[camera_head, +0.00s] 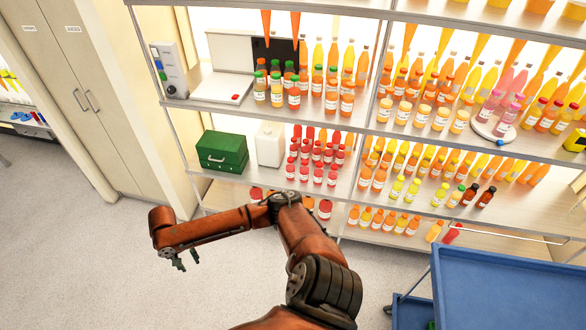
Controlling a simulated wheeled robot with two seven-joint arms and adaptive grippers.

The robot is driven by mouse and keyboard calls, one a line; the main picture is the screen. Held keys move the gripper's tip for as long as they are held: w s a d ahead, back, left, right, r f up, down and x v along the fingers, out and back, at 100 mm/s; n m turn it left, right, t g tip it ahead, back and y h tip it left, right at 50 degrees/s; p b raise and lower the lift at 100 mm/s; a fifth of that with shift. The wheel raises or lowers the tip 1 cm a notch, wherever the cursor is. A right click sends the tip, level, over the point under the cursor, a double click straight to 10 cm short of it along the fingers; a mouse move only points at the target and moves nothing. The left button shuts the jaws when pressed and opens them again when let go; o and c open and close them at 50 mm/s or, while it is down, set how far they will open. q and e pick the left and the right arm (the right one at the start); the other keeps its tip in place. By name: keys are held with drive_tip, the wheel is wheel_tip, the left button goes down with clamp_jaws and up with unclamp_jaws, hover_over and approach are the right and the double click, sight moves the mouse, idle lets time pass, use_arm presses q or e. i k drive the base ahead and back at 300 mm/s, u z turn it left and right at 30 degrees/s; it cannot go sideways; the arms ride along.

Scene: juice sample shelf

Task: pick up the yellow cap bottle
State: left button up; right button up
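Small bottles with yellow caps and pale yellow juice (397,188) stand upright in the middle shelf's front row. Another yellowish-capped bottle (439,196) stands to their right, beside a green-capped bottle (456,197) and dark-capped bottles (485,198). I cannot tell which yellow-capped one is meant. My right gripper (187,260) hangs over the floor at the left, its dark fingers apart, with nothing between them. It is well away from the bottles, left of and in front of the shelf. My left gripper is out of view.
The metal shelf (345,192) holds many bottles, red ones (318,173) at its left. A green box (221,152) and a white canister (269,145) stand further left. A blue cart (510,290) is at lower right. Floor at lower left is clear.

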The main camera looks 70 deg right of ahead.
sight(413, 188)
drive_tip(key=u, duration=0.05)
drive_tip(key=i, duration=0.1)
drive_tip(key=z, duration=1.05)
